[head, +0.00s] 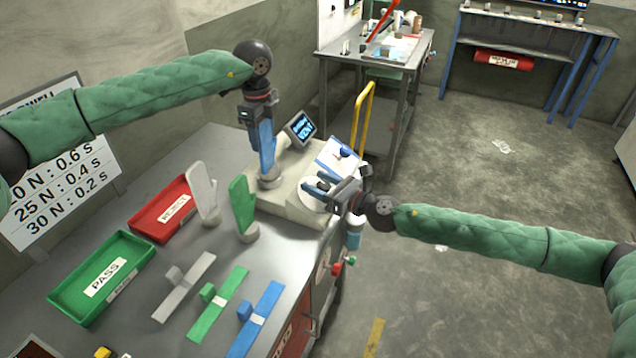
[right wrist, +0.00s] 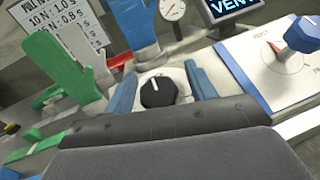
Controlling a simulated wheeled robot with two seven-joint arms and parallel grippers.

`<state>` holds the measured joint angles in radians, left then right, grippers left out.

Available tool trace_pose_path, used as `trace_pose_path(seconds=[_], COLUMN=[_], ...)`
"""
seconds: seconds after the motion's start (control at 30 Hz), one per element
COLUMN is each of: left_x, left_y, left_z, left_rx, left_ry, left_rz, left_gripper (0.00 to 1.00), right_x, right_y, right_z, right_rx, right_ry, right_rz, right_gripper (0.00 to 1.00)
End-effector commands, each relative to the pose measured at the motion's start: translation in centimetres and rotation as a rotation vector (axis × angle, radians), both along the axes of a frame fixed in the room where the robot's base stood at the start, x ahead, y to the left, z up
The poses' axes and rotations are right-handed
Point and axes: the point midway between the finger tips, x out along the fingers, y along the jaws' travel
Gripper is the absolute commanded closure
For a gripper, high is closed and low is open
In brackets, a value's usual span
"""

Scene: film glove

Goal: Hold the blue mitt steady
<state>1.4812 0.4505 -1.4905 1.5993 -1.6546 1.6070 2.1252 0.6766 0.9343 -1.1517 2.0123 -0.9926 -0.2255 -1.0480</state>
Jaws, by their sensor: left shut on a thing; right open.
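The blue mitt (head: 266,146) stands upright on a pale round base on the bench fixture. Its upper part also shows in the right wrist view (right wrist: 132,22). My left gripper (head: 259,118) is shut on the top of the blue mitt from above. My right gripper (head: 318,188) is open beside the front right of the fixture. In the right wrist view its blue fingers stand on either side of a black knob (right wrist: 157,92) with a white line. Whether they touch the knob I cannot tell.
A green mitt (head: 243,204) and a white mitt (head: 201,190) stand left of the fixture. A red REJECT tray (head: 148,228) and green PASS tray (head: 66,273) lie further left. A small screen (head: 301,128) and a panel with a blue knob (right wrist: 300,34) are close by.

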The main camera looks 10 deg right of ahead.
Motion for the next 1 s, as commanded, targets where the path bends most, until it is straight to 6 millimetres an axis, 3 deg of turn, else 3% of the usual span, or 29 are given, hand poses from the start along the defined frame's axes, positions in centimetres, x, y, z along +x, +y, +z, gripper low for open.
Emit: trace_pose_path(seconds=[0.33,0.57,0.6,1.0], left_x=[0.03,0.03,0.03,0.02], left_y=[-0.03,-0.03,-0.02,-0.01], left_z=[0.06,0.06,0.06,0.06], left_rx=[-0.001,-0.001,-0.001,-0.001], left_ry=[-0.002,-0.001,-0.001,-0.001], left_rz=[0.000,0.000,0.000,0.000], left_gripper=[0.72,0.72,0.72,0.72], right_x=[0.16,0.17,0.17,0.29], right_y=[0.19,0.16,0.16,0.17], right_z=[0.03,0.04,0.04,0.31], right_rx=[0.000,0.000,0.000,0.025], right_ry=[0.000,0.000,0.000,0.023], right_rz=[0.000,0.000,0.000,-0.057], right_gripper=[0.45,0.88,0.89,0.89])
